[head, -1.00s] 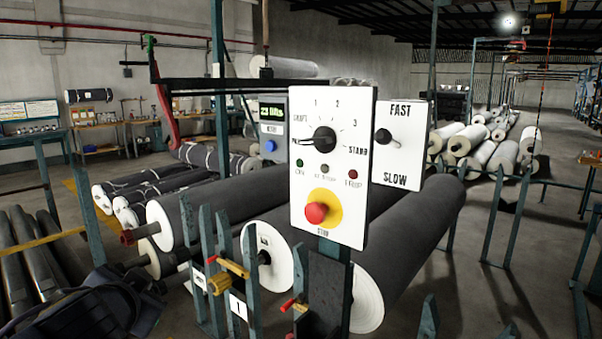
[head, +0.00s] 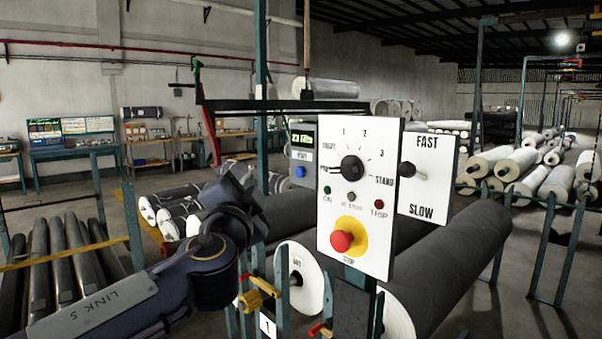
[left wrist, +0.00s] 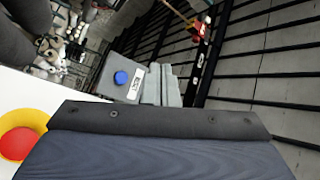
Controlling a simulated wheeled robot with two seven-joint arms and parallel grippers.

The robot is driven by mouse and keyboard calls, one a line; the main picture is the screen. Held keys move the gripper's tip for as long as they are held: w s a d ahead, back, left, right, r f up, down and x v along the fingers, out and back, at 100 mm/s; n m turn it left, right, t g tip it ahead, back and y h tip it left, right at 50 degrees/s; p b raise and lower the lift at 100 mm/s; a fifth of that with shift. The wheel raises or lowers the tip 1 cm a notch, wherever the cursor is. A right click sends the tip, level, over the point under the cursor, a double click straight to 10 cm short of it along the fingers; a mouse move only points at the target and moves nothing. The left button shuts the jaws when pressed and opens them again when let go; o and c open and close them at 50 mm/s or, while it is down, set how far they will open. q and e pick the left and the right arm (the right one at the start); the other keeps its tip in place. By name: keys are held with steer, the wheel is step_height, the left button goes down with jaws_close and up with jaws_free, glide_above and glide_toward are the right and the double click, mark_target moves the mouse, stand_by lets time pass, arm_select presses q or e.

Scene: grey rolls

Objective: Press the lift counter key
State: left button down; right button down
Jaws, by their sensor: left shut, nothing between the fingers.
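The lift counter is a grey box (head: 312,183) with a green-lit display (head: 303,134), partly behind the white control panel (head: 327,235). Its round blue key (head: 299,171) sits below a small white label. In the left wrist view the blue key (left wrist: 121,78) stands out on the grey box face, beside the white label (left wrist: 138,83). My left gripper (head: 243,185) is dark and raised to the left of the counter, apart from the key. Its grey fingers (left wrist: 166,84) show shut and empty, just right of the label in the wrist picture. My right gripper is out of view.
The white panel carries a black selector knob (head: 351,168) and a red stop button (head: 341,240) on yellow, close to the counter. A FAST/SLOW panel (head: 426,180) stands behind it. Large grey rolls (head: 465,260) and green posts (head: 283,290) crowd below.

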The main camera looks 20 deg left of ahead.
mark_target(301, 172)
arm_select(q)
steer(key=w+d+p, duration=0.1)
steer(key=w+d, duration=0.2)
steer(key=w, duration=0.5)
steer(key=shift+d+p, duration=0.2)
steer(key=shift+p, duration=0.15)
stand_by(1.9)
steer(key=shift+w+d+b, duration=0.15)
steer(key=shift+w+b, duration=0.3)
steer(key=shift+b, duration=0.05)
